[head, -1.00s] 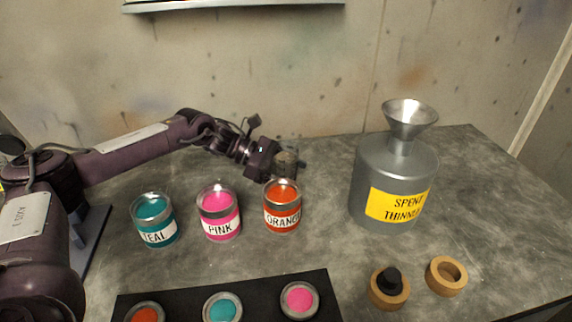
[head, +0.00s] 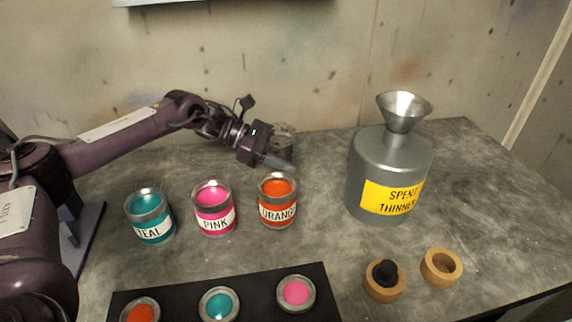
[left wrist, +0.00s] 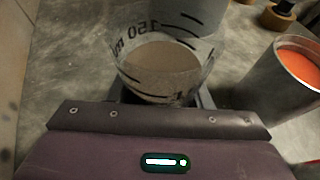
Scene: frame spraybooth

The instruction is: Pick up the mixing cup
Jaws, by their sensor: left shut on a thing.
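The mixing cup (left wrist: 160,65) is clear, with black graduation marks and "150 ml" lettering, and holds a greyish-brown liquid. It stands roughly upright between the fingers in the left wrist view. In the head view the cup (head: 283,137) shows partly behind my left gripper (head: 276,160), back of the orange can. My left gripper is shut on the cup; its fingers are mostly hidden under the cup's rim in the left wrist view. I cannot tell whether the cup's base touches the table. My right gripper is not in view.
Teal (head: 149,217), pink (head: 214,208) and orange (head: 277,202) paint cans stand in front of the gripper. A grey spent-thinner can with a funnel (head: 390,170) stands to the right.

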